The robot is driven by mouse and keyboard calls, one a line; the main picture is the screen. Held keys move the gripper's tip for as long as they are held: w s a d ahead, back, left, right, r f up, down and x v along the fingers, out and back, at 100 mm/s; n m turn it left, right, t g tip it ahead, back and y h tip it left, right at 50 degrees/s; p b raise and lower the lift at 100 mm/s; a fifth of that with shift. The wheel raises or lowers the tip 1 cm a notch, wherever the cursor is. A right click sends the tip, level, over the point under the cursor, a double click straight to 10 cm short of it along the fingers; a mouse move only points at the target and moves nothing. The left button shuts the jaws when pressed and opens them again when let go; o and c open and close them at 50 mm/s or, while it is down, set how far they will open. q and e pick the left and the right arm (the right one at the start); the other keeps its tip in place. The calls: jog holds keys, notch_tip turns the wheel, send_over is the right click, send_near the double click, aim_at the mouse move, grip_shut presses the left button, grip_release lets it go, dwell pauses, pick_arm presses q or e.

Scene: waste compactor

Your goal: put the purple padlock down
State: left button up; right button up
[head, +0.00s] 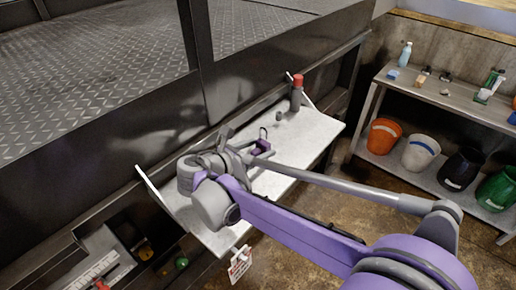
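The purple padlock (261,147) is over the white fold-out shelf (307,139), with its dark shackle pointing up. My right gripper (226,137) is just left of the padlock, above the shelf. My own wrist hides much of the gripper, so I cannot tell whether its fingers touch the padlock or how far apart they are. I also cannot tell whether the padlock rests on the shelf. My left gripper is not in view.
A grey post with a red top (297,93) stands at the shelf's far end. A red-and-white tag (240,264) hangs at its front edge. A side bench (452,98) holds bottles and small items, with several buckets below. The shelf's right part is clear.

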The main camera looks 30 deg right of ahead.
jog(key=shift+o, duration=0.4)
jog(key=shift+r, duration=0.1)
jog(key=shift+a+r, duration=0.15)
jog(key=v, duration=1.1)
jog(key=shift+s+a, duration=0.15)
jog(key=shift+a, duration=0.2)
